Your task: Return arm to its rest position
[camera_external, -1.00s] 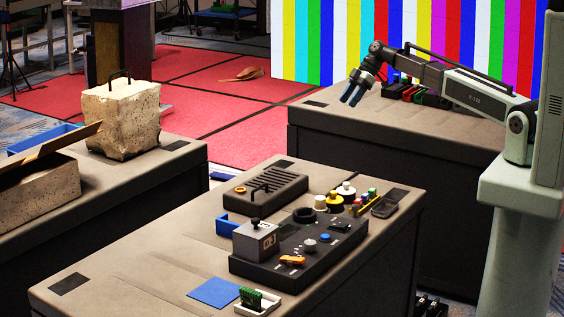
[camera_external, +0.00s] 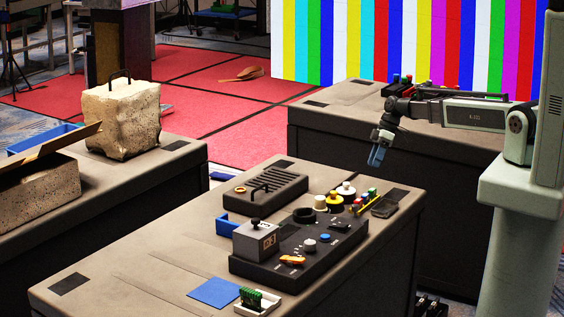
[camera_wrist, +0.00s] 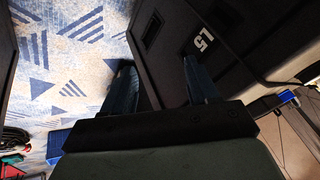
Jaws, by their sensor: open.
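My gripper (camera_external: 376,156) hangs from my arm in the external view, with its blue-grey fingers pointing down. It is above the gap between the front table and the back right table, and apart from both. In the wrist view my gripper (camera_wrist: 162,85) shows two fingers spread apart with nothing between them. Below them are patterned carpet and the dark side of a table.
The front table (camera_external: 130,262) carries a dark control panel (camera_external: 270,268), a blue square (camera_external: 215,292) and a small circuit board. The back right table (camera_external: 335,113) holds red and green items. A stone block (camera_external: 122,120) stands on the left table.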

